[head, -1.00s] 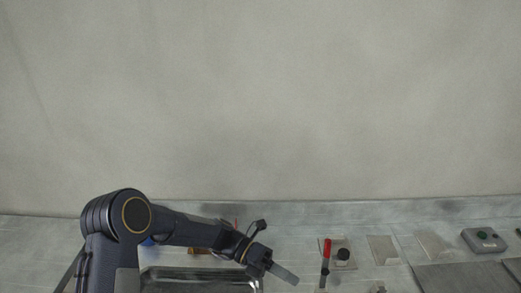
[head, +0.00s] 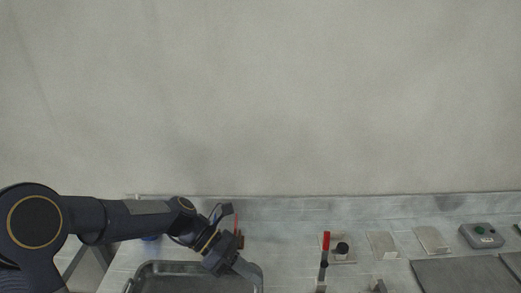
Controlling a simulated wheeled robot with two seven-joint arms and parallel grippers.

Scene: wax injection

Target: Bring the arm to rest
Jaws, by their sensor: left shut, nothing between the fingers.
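My left arm comes in from the left in the head view and reaches right over the bench. My left gripper (head: 247,272) is shut and empty, its fingers pointing down and right over the right end of the metal tray (head: 150,268). I cannot tell whether the fingers touch the tray. My right gripper is not in view.
A red item (head: 237,226) stands behind the gripper.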

